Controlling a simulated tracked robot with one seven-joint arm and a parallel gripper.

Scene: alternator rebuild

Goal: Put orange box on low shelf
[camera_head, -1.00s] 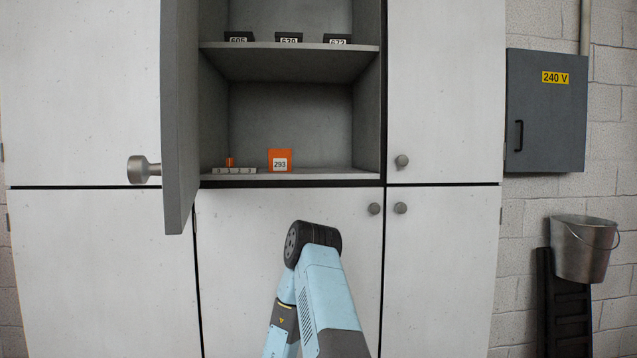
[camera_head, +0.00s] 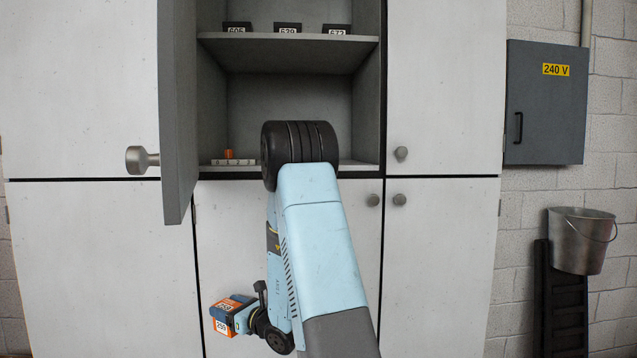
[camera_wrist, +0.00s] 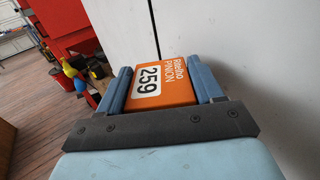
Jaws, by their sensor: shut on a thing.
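My gripper (camera_head: 243,312) is low in front of the cabinet's lower doors, left of my arm. It is shut on an orange box (camera_head: 222,324), held below the open compartment. In the wrist view, the orange box (camera_wrist: 168,72) sits between the two blue fingers and shows the label "259" and "PINION". The low shelf (camera_head: 360,168) is the floor of the open compartment. My arm's dark joint stands in front of its middle and right part and hides what is there.
A small white strip with an orange piece (camera_head: 229,155) lies at the low shelf's left. Several dark numbered boxes (camera_head: 288,29) stand on the upper shelf (camera_head: 230,53). The open cabinet door (camera_head: 176,120) juts out on the left. A bucket (camera_head: 580,241) is at right.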

